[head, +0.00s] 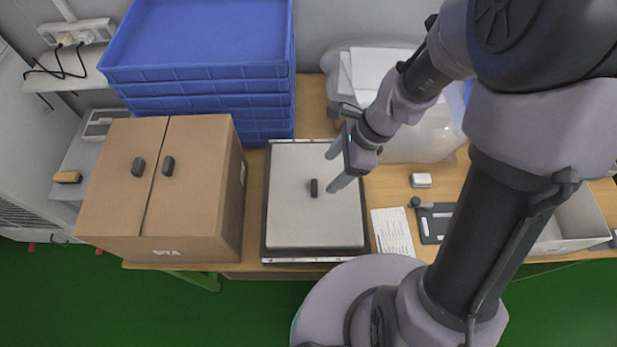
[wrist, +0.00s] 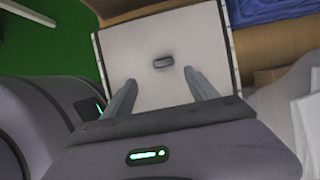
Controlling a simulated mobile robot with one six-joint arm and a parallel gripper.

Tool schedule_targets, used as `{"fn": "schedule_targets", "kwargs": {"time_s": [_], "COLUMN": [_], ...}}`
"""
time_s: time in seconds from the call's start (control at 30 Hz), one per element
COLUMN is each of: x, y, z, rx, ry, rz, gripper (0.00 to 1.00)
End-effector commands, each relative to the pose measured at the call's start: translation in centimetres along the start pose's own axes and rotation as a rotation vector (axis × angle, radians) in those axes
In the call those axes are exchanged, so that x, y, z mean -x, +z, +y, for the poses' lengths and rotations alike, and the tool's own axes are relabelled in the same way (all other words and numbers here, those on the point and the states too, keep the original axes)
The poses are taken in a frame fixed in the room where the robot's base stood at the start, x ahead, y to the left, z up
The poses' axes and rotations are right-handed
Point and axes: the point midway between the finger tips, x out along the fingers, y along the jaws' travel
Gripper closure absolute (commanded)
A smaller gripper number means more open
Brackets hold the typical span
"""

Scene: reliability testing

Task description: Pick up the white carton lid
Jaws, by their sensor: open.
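The white carton lid (head: 290,225) is a flat, pale square panel with a small dark handle (head: 314,188) near its middle. It lies on the wooden table in a dark frame, between the cardboard box and a paper sheet. In the wrist view the lid (wrist: 205,45) and its handle (wrist: 163,63) show ahead of the fingers. My gripper (head: 333,170) is open and empty, over the lid's right part in the head view. In the wrist view my gripper (wrist: 162,92) has its two fingers apart, with the handle between and beyond their tips. No contact shows.
A brown cardboard box (head: 205,215) with two dark handles stands left of the lid. Stacked blue crates (head: 200,73) stand behind it. A translucent bin (head: 425,140) is at the back right. A paper sheet (head: 392,232), a clipboard-like dark tool (head: 433,225) and a small white block (head: 421,180) lie right.

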Motion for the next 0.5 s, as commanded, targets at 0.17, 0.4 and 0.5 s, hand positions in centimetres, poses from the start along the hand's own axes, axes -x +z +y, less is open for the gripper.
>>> {"fn": "schedule_targets", "kwargs": {"time_s": [0.17, 0.4, 0.5], "x": [-4.4, -6.8, -9.1], "y": [-0.2, -0.3, -0.6], "z": [0.0, -0.4, -0.8], "rx": [0.003, 0.002, 0.003], "ry": [0.002, 0.001, 0.001], "rz": [0.0, 0.0, 0.0], "gripper": [0.33, 0.33, 0.33]}}
